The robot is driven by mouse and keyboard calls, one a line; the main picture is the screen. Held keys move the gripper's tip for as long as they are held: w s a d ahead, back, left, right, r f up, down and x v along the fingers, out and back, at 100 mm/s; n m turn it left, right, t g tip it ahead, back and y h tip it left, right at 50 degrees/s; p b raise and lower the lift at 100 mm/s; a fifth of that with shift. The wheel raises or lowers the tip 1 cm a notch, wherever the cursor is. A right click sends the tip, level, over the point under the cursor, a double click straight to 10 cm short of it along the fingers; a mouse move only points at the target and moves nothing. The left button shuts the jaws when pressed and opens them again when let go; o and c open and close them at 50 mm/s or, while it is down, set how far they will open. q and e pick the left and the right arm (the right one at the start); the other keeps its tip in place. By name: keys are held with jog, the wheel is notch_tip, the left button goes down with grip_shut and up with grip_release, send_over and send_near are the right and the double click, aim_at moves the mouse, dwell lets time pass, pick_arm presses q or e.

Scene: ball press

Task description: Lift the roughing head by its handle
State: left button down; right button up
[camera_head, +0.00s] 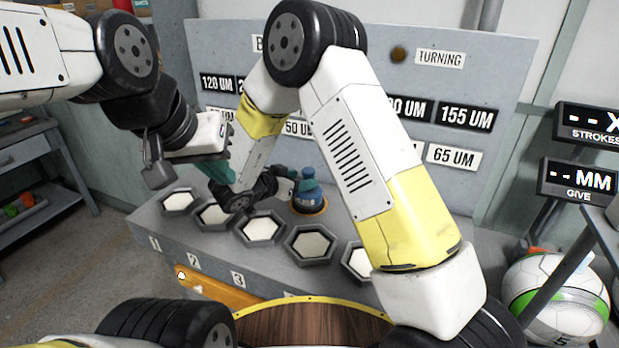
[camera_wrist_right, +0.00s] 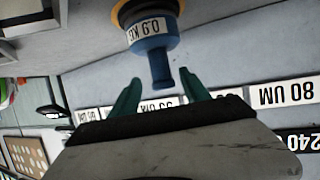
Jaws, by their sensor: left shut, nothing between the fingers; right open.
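The roughing head appears to be the blue piece (camera_head: 306,192) standing upright on an orange ring on the grey bench. In the right wrist view this blue body (camera_wrist_right: 152,36) bears a "0.9 KG" label, and its narrow handle (camera_wrist_right: 158,70) points toward my gripper. My right gripper (camera_wrist_right: 161,79) is open, with one teal finger on each side of the handle's end; I see no clear contact. In the head view my right gripper (camera_head: 287,179) is just left of the blue piece. My left gripper (camera_head: 217,170) is shut and empty, further left above the bench.
Several hexagonal trays with pale centres, such as this one (camera_head: 259,230), line the bench front. A labelled panel (camera_head: 505,60) stands behind. A round wooden top with a yellow rim (camera_head: 305,325) is near me. A white-and-green ball (camera_head: 560,300) sits at right. My right arm hides part of the bench.

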jog(key=x, duration=0.7)
jog(key=shift+w+d, duration=0.2)
jog(key=shift+w, duration=0.1)
grip_shut()
dwell(1.1)
